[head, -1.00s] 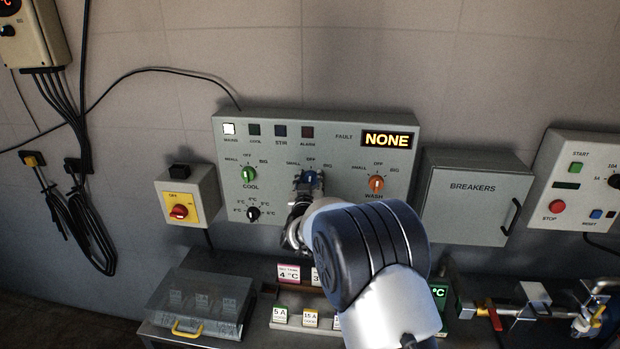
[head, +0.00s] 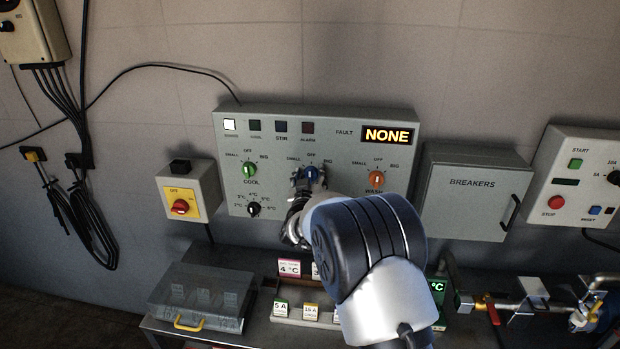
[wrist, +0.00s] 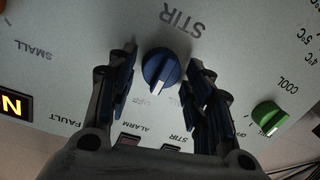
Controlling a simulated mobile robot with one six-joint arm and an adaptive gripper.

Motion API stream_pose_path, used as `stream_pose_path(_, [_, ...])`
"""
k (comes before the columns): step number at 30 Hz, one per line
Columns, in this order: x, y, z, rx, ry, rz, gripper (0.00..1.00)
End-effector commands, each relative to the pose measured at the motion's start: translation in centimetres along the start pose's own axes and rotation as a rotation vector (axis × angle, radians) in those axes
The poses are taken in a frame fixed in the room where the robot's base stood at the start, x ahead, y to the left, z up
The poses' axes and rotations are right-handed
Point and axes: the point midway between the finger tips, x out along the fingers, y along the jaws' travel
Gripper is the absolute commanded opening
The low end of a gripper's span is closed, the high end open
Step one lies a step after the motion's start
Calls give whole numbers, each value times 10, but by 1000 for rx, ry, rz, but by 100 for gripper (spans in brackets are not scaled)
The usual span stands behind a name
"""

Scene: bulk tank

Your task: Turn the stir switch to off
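The stir switch is a blue knob (head: 311,173) on the grey control panel, between the green cool knob and the orange wash knob. In the wrist view the blue knob (wrist: 160,71) shows whole, with its white mark in line with the panel's upward direction, toward OFF. My gripper (wrist: 162,88) is open, with one finger on each side of the knob and narrow gaps to it. In the head view my gripper (head: 302,184) is at the knob, partly hidden by my arm. The stir lamp (head: 281,126) looks dark blue.
The green cool knob (head: 249,170) and orange wash knob (head: 376,180) flank the stir switch. The fault display (head: 387,135) reads NONE. A red-on-yellow switch box (head: 187,192) is left, a breakers box (head: 474,195) right. A bench with a clear-lidded box (head: 200,298) lies below.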

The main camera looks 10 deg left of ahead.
Motion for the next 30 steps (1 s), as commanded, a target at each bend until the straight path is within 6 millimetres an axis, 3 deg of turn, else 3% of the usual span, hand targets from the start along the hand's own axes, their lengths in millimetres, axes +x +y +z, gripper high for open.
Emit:
stream_pose_path(14, [-5,-1,0,0,-1,-1,55])
stream_pose_path(17, [-17,-1,-1,1,0,-2,55])
stream_pose_path(30, [-102,-1,-1,0,0,-2,55])
